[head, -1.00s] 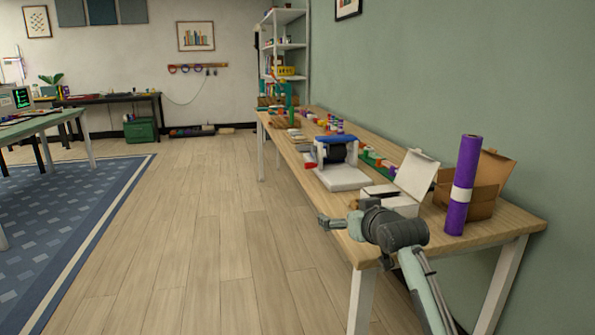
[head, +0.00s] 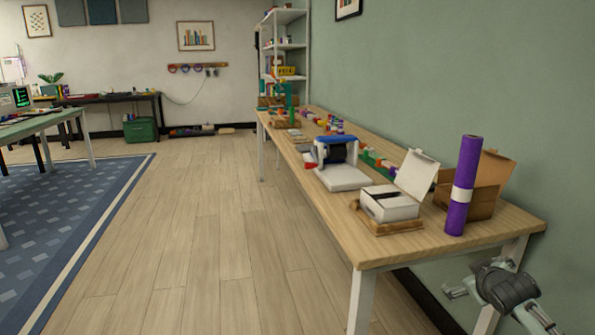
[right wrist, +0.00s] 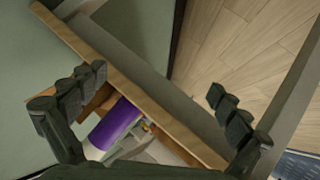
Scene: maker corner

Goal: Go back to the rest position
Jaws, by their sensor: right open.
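My right gripper (head: 456,291) is at the lower right of the head view, beside the near right end of the wooden table (head: 440,246) and below its top. In the right wrist view its two fingers (right wrist: 158,98) are spread wide with nothing between them that they hold. The table edge and the purple roll (right wrist: 116,122) show beyond the fingers there. My left gripper is not in the head view.
On the table stand a white open box (head: 392,206) on a wooden tray, a purple roll (head: 463,185), a cardboard box (head: 484,199) and a blue-and-white machine (head: 336,160). A green wall (head: 450,80) runs along the right. The wooden floor (head: 210,230) at left is clear.

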